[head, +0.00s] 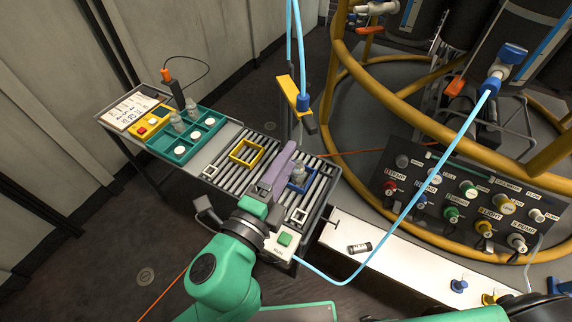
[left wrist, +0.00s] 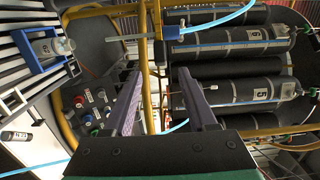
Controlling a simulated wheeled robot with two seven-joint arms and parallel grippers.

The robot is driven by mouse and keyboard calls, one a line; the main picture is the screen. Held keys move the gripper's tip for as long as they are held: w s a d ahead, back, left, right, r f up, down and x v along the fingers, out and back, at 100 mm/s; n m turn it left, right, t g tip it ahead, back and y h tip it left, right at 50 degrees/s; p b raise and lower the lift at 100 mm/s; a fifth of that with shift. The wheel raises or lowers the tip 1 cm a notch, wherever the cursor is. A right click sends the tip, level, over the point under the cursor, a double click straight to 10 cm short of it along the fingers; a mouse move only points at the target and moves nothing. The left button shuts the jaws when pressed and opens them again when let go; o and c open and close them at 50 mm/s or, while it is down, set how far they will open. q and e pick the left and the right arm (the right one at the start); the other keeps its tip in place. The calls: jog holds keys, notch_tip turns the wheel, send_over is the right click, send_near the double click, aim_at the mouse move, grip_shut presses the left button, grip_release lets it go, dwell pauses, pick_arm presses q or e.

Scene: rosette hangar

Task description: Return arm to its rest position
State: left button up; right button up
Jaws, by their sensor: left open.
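My left arm (head: 222,270) is green and reaches up from the bottom of the head view over the roller table. Its left gripper (head: 287,152) has purple fingers and is above the rollers, beside a blue frame (head: 311,182) with a clear bottle (head: 298,172) in it. In the left wrist view the two purple fingers of the left gripper (left wrist: 160,76) stand apart with nothing between them. There the blue frame (left wrist: 28,56) and bottle (left wrist: 62,46) are off to the upper left. A green part of my other arm (head: 450,313) shows at the lower right; its gripper is not visible.
A yellow frame (head: 236,158) lies on the rollers. A teal tray (head: 165,148) with bottles is at the table's far end. A small labelled cylinder (head: 360,248) lies on the white bench (head: 400,268). Yellow rails (head: 385,90), a connector panel (head: 440,200) and a blue hose (head: 420,205) are at right.

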dwell(0.4)
pick_arm(q)
jog(key=w+a+f+n+g+y, duration=0.2)
jog(key=a+f+n+y, duration=0.3)
jog(key=a+n, duration=0.3)
jog(key=w+a+f+n+g+y, duration=0.2)
jog(key=w+a+f+n+y, duration=0.15)
jog(key=a+f+n, duration=0.4)
jog(key=s+a+f+n+g+y, duration=0.1)
jog(key=s+a+f+n+g, duration=0.3)
jog(key=a, duration=0.4)
jog(key=s+a+f+n+g, duration=0.2)
jog(key=s+f+g, duration=0.1)
jog(key=s+f, duration=0.3)
jog(key=s+f+g+p, duration=0.1)
jog(key=s+f+p, duration=0.15)
jog(key=f, duration=0.65)
jog(key=s+f+g+p, duration=0.1)
jog(key=s+f+p, duration=0.15)
jog(key=f, duration=0.65)
jog(key=s+a+f+p, duration=0.1)
jog(key=s+f+p, duration=0.1)
jog(key=s+f, duration=0.3)
jog(key=s+a+f+g+p, duration=0.1)
jog(key=s+f, duration=0.4)
jog(key=s, duration=0.6)
jog(key=shift+s+a+f+p, duration=0.25)
jog(key=shift+a+f+p, duration=0.15)
jog(key=shift+a, duration=0.15)
